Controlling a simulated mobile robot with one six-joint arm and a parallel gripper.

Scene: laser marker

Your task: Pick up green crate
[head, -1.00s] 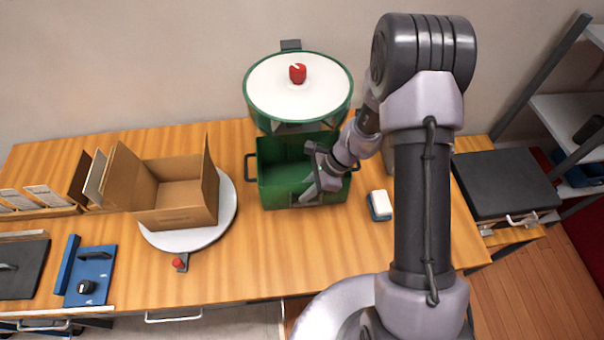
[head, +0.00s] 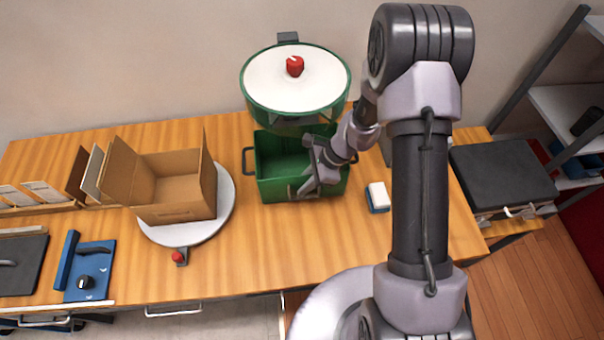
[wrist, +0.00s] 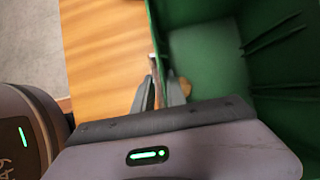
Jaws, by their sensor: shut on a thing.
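The green crate (head: 275,190) stands open-topped on the wooden workbench, below the round white-topped drum. A dark handle shows on its left side. My gripper (head: 304,186) reaches down from the right to the crate's near wall. In the wrist view, the fingers of my gripper (wrist: 158,92) are shut on the rim of the crate (wrist: 205,55), one finger outside and one inside. The crate looks empty where visible; my arm hides part of its right side.
An open cardboard box (head: 175,212) sits on a white turntable (head: 226,200) to the left. A blue and white block (head: 378,197) lies close on the right. Bench (head: 265,245) in front is clear.

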